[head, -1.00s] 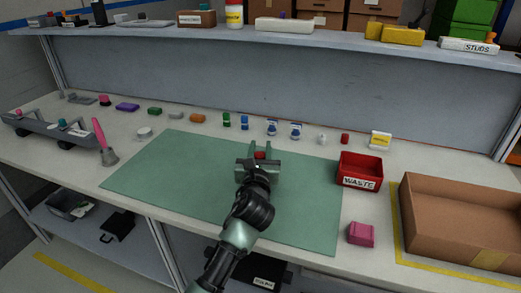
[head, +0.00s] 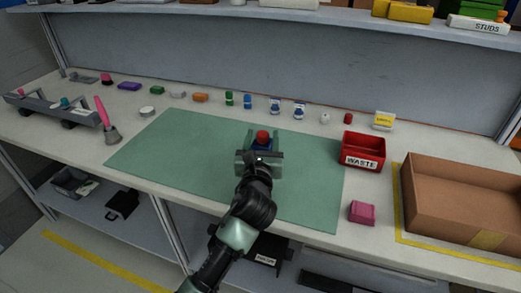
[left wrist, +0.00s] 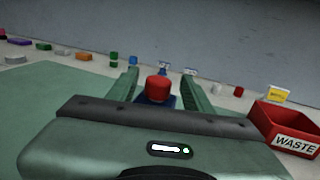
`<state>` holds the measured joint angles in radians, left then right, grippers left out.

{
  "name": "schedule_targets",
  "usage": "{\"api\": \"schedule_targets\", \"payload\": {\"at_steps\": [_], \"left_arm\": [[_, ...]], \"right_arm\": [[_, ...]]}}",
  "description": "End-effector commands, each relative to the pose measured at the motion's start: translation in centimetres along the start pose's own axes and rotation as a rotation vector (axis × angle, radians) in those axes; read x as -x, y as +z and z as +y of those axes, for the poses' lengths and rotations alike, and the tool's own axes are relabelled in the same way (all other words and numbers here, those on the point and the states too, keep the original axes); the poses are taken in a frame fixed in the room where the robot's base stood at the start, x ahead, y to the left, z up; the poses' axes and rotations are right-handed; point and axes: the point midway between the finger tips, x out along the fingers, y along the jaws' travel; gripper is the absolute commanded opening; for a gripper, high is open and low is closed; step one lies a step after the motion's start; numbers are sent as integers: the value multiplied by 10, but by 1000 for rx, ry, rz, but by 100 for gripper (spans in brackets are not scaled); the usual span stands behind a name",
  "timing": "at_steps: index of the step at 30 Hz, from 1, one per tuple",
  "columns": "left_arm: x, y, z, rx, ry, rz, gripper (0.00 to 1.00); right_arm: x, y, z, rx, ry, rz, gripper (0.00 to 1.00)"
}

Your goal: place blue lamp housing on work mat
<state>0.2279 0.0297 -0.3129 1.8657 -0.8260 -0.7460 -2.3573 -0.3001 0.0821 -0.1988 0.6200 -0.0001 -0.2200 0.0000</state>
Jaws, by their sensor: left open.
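The blue lamp housing (head: 261,145) with a red cap on top (head: 262,134) stands upright on the green work mat (head: 170,150), right of the mat's middle. My left gripper (head: 263,139) is open around it, one finger on each side. In the left wrist view the housing's blue body (left wrist: 150,103) and red cap (left wrist: 158,84) show between the spread fingers, with gaps beside the cap. The palm hides the housing's lower part, so its contact with the mat is not directly visible. My right gripper is not in view.
A red WASTE bin (head: 362,152) stands at the mat's right edge, with a pink block (head: 361,212) in front and a cardboard box (head: 460,200) further right. Small parts line the back. A grey rack (head: 52,108) stands at far left. The mat's left part is clear.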

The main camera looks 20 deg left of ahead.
Motion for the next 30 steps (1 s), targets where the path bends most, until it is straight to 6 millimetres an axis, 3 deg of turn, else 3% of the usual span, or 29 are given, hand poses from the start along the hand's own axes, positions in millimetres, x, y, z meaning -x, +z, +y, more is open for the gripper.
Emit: {"api": "schedule_targets", "payload": {"at_steps": [6,12,30], "left_arm": [[45,0,0,1,-1,1,51],[65,0,0,0,0,1,51],[67,0,0,0,1,0,51]], "right_arm": [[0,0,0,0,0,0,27],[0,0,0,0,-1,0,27],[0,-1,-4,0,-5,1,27]]}}
